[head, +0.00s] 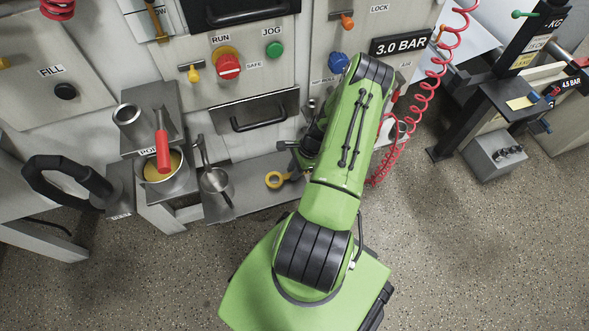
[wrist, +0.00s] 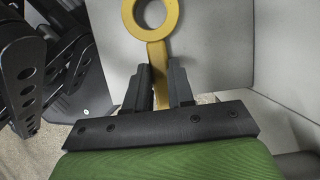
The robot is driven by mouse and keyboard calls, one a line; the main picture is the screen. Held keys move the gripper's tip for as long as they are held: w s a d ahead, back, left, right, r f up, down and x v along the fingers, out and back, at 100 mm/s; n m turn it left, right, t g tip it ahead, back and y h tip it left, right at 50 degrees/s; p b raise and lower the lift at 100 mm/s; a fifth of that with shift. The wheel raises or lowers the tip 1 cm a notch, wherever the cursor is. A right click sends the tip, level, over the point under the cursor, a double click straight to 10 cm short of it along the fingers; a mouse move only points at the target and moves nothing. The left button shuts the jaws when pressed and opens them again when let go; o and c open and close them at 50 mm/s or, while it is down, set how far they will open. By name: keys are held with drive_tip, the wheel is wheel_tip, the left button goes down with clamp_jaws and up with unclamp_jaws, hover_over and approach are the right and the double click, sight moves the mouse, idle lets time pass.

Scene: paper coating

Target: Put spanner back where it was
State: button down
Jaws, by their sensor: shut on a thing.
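The yellow spanner (wrist: 153,30) has a ring-shaped end, which points away from my gripper (wrist: 160,88) in the wrist view. The two dark fingers are closed on its shaft, just below the ring. In the head view the spanner's ring (head: 274,180) shows to the left of my green arm, over or on the grey shelf (head: 246,196). I cannot tell whether it touches the shelf. The rest of the spanner and most of my gripper are hidden by my arm in the head view.
A drawer (head: 255,112) is above the shelf. A coiled red hose (head: 427,85) hangs at the right. The floor is open.

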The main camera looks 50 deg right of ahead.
drive_tip(key=shift+a+f, duration=0.1)
drive_tip(key=shift+f, duration=0.7)
drive_tip(key=c, duration=1)
unclamp_jaws()
drive_tip(key=shift+s, duration=0.15)
drive_tip(key=shift+o, duration=0.5)
drive_tip(key=shift+s+f, duration=0.1)
drive_tip(key=shift+f, duration=0.05)
drive_tip(key=shift+a, duration=0.1)
drive_tip(key=w+p+v, duration=0.1)
drive_tip(key=p+v, duration=0.4)
drive_tip(key=v, duration=1.1)
drive_tip(key=shift+d+r, duration=0.3)
drive_tip(key=shift+s, duration=0.2)
